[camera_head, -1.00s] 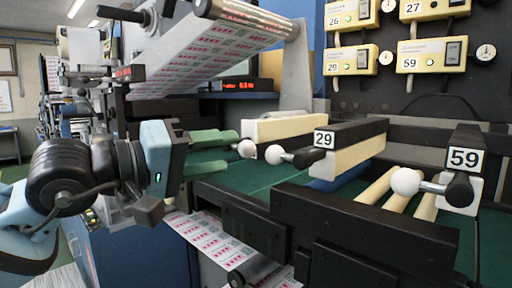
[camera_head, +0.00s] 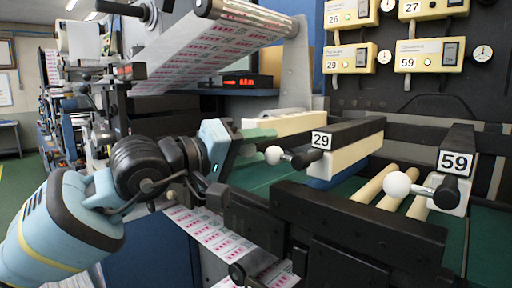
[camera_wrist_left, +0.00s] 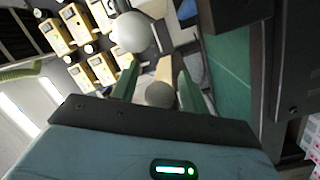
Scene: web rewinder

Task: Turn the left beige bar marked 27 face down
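The left beige bar (camera_head: 290,124) lies behind the bar marked 29, beige side up; no 27 label shows on it. My left gripper (camera_head: 262,146) is at its near left end, and the bar's ball knob is hidden behind it in the head view. In the left wrist view, the green fingers (camera_wrist_left: 158,84) stand apart with the greyish ball knob (camera_wrist_left: 160,95) between them, and the beige bar (camera_wrist_left: 163,69) runs on beyond. Clear contact on both sides of the knob does not show. My right gripper is in no view.
The bar marked 29 (camera_head: 345,133), dark on top and beige on its side, has a white ball (camera_head: 273,155) close right of my gripper. The bar marked 59 (camera_head: 455,168) is farther right. A dark frame (camera_head: 350,225) runs in front. Yellow switch boxes (camera_head: 350,58) hang behind.

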